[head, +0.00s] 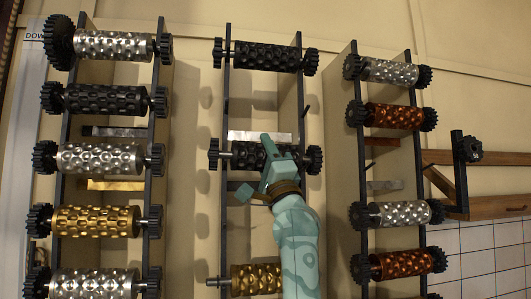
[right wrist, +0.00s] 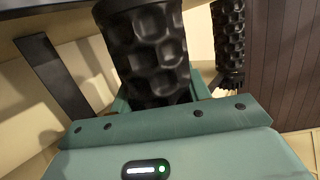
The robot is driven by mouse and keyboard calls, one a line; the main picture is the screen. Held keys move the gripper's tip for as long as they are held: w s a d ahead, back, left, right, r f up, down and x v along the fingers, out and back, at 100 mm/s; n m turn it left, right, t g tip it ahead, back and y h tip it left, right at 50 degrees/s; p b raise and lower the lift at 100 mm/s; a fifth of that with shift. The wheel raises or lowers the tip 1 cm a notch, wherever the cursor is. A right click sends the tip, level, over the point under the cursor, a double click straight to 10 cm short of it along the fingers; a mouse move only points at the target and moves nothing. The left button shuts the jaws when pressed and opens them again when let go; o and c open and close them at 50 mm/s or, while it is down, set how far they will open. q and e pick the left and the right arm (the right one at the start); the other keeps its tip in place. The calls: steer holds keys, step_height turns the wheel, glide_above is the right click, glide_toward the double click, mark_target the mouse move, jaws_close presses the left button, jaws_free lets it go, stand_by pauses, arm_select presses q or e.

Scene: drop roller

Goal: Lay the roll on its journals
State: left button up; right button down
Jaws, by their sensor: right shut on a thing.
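My right gripper (head: 262,165) is shut on a black dimpled roll (head: 246,154) in the middle rack. The roll lies crosswise, with a black gear (head: 214,155) at its left end and another (head: 314,160) at its right end. Its ends reach across the left rail (head: 226,115) and the right rail (head: 299,115). I cannot tell whether its journals touch the rails, as my gripper covers part of it. In the right wrist view the black roll (right wrist: 148,55) stands out from between my jaws (right wrist: 160,100). My left gripper is not in view.
Another black roll (head: 265,56) lies higher in the middle rack, and a gold roll (head: 250,280) lower. Racks of geared rolls stand on both sides, with a silver roll (head: 100,158) at left and a copper roll (head: 394,116) at right. A dark bracket (head: 459,170) juts out at right.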

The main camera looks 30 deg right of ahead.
steer(key=shift+f, duration=0.2)
steer(key=c, duration=0.7)
jaws_free()
steer(key=shift+c, duration=0.2)
steer(key=shift+o, duration=0.6)
steer(key=shift+w, duration=0.1)
steer(key=shift+w+f, duration=0.2)
steer(key=shift+f, duration=0.05)
steer(key=b+v, duration=0.7)
steer(key=v, duration=0.9)
steer(key=shift+s+b, duration=0.2)
steer(key=shift+b, duration=0.2)
